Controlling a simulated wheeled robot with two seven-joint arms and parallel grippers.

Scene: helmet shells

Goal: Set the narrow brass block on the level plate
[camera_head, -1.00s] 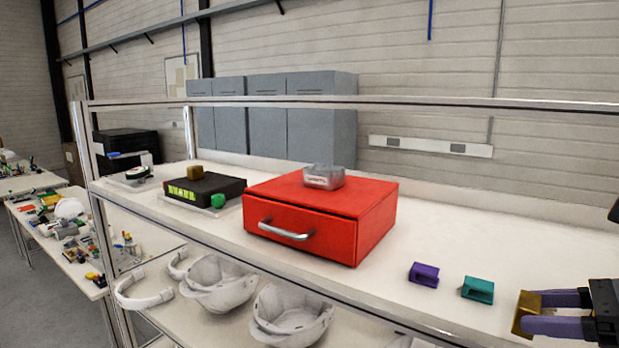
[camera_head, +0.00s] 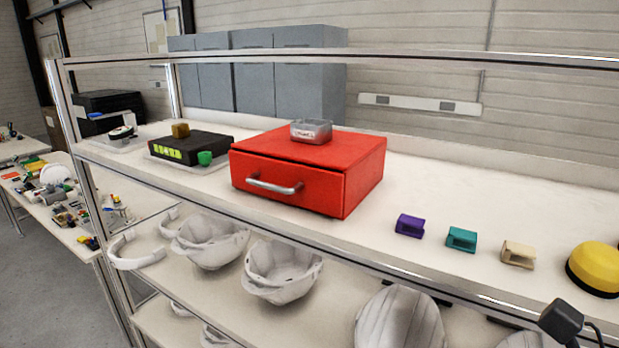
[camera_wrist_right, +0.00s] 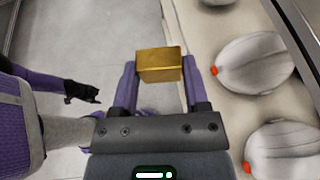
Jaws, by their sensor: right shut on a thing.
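In the right wrist view, a brass block (camera_wrist_right: 159,66) sits between the fingers of my right gripper (camera_wrist_right: 158,75), which is shut on it. It is held in the air, with the floor behind it. My right gripper and this block do not show in the head view. Another small brass block (camera_head: 181,130) rests on a black box with a green display (camera_head: 193,147) at the far left of the shelf top. A flat plate (camera_head: 152,157) lies under that box. I cannot tell which surface is the level plate. My left gripper is not in view.
A red drawer box (camera_head: 308,170) with a metal tin (camera_head: 311,131) on it stands mid-shelf. Purple (camera_head: 410,225), teal (camera_head: 461,239) and beige (camera_head: 518,254) clips and a yellow dome (camera_head: 597,268) line the front right. White helmet shells (camera_head: 283,271) fill the lower shelf.

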